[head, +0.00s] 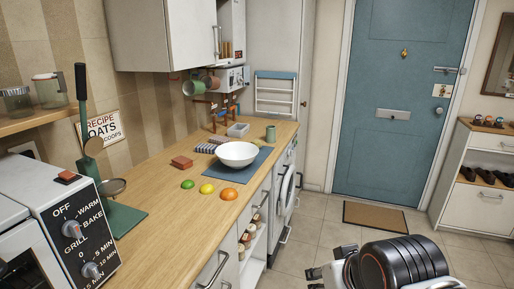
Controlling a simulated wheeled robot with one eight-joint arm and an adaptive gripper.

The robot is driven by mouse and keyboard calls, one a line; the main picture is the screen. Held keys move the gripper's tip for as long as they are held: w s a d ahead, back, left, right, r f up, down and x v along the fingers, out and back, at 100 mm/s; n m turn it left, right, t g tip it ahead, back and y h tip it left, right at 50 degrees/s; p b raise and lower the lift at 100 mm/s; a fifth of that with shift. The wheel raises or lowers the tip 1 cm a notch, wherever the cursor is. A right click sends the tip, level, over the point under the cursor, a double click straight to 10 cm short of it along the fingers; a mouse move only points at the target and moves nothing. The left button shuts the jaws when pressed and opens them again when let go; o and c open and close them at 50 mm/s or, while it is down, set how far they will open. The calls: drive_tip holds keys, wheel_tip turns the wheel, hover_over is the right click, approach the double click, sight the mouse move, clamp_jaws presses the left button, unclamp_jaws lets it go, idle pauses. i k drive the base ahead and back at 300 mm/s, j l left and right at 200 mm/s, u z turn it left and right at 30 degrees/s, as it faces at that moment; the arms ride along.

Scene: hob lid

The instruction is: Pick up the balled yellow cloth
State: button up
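I see no clearly recognisable balled yellow cloth. A small round yellow thing (207,188) lies on the wooden counter (150,238), between a green round thing (188,184) and an orange one (229,194). It looks smooth like a fruit, but it is too small to tell for sure. My gripper (328,264) shows partly at the bottom right, beside the black ribbed part of my arm. It is over the floor, to the right of the counter and apart from it. Its opening is not clear, and no held thing shows.
A white bowl (237,154) stands on a blue mat (240,174). A toaster oven (70,232) and a green stand (122,217) occupy the near left counter. Open floor (315,225) lies between the counter and the white shoe cabinet (480,207).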

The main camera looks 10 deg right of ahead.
sight(257, 142)
drive_tip(key=i+l+u, duration=0.25)
drive_tip(key=i+l, duration=0.3)
drive_tip(key=i, duration=0.25)
drive_tip(key=i+l+u, duration=0.3)
drive_tip(key=i+l, duration=0.4)
drive_tip(key=i+l+u, duration=0.25)
drive_tip(key=i+l, duration=0.5)
drive_tip(key=l, duration=0.15)
